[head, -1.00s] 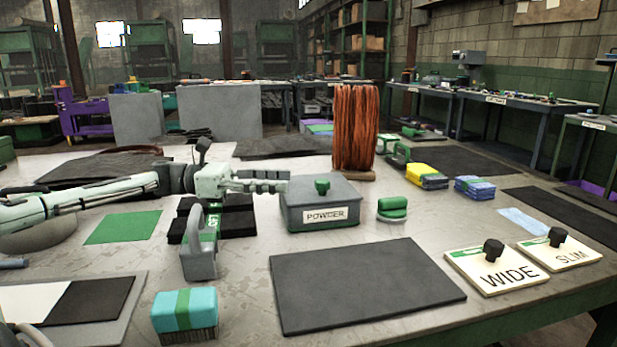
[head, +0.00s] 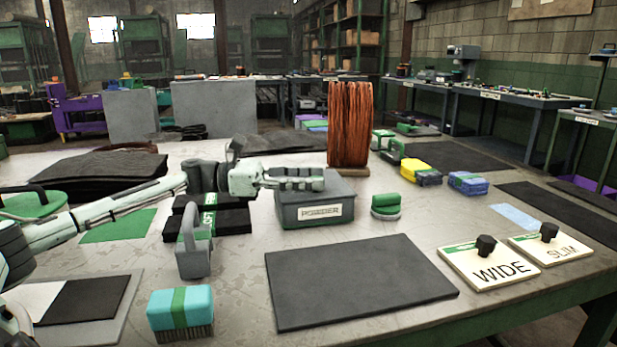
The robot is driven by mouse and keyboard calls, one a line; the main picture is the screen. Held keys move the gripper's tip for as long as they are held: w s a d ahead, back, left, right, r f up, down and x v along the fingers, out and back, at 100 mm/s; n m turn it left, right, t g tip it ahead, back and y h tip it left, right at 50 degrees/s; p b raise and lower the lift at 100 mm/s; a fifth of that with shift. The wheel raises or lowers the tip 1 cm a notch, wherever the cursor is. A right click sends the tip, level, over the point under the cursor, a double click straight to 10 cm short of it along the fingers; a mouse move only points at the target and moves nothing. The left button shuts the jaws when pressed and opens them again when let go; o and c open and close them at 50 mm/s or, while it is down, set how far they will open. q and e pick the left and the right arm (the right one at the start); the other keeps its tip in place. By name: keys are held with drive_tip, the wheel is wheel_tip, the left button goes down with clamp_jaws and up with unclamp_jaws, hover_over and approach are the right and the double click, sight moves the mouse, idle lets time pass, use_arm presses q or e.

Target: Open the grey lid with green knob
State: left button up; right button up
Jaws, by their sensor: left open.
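The grey box labelled POWDER (head: 310,212) stands on the table in the middle of the head view. Its grey lid (head: 338,186) is on it. The green knob is hidden behind my left gripper's fingers. My left gripper (head: 312,179) reaches in from the left, level, with its fingers over the lid at knob height. It is open; I cannot tell whether the fingers touch the knob. My right gripper is not in view.
A grey handled tool (head: 193,250) and a teal brush (head: 181,310) stand in front of the left arm. A copper-coloured coil (head: 349,122) stands behind the box. A green-topped piece (head: 386,205) sits right of it. A dark mat (head: 360,280) lies clear in front.

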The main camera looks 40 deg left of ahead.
use_arm(q)
clamp_jaws()
drive_tip(key=shift+r, duration=0.1)
idle(0.4)
drive_tip(key=shift+w+a+r+n, duration=0.15)
drive_tip(key=shift+a+r+n, duration=0.1)
drive_tip(key=shift+r+n, duration=0.45)
drive_tip(key=r+n, duration=0.1)
drive_tip(key=w+a+r+n+t+p, duration=0.1)
drive_tip(key=r+n, duration=0.1)
drive_tip(key=w+a+r+n, duration=0.1)
drive_tip(key=n, duration=0.1)
drive_tip(key=shift+a+r+h+p, duration=0.2)
drive_tip(key=shift+r+h+p, duration=0.1)
drive_tip(key=shift+r+h, duration=0.1)
drive_tip(key=w+a+r+n+t+p, duration=0.1)
drive_tip(key=w+a+r+n+t, duration=0.1)
drive_tip(key=w+a+n, duration=0.5)
drive_tip(key=shift+a+r+n+t+y, duration=0.2)
drive_tip(key=shift+a+n+t+y, duration=0.35)
drive_tip(key=shift+n, duration=0.65)
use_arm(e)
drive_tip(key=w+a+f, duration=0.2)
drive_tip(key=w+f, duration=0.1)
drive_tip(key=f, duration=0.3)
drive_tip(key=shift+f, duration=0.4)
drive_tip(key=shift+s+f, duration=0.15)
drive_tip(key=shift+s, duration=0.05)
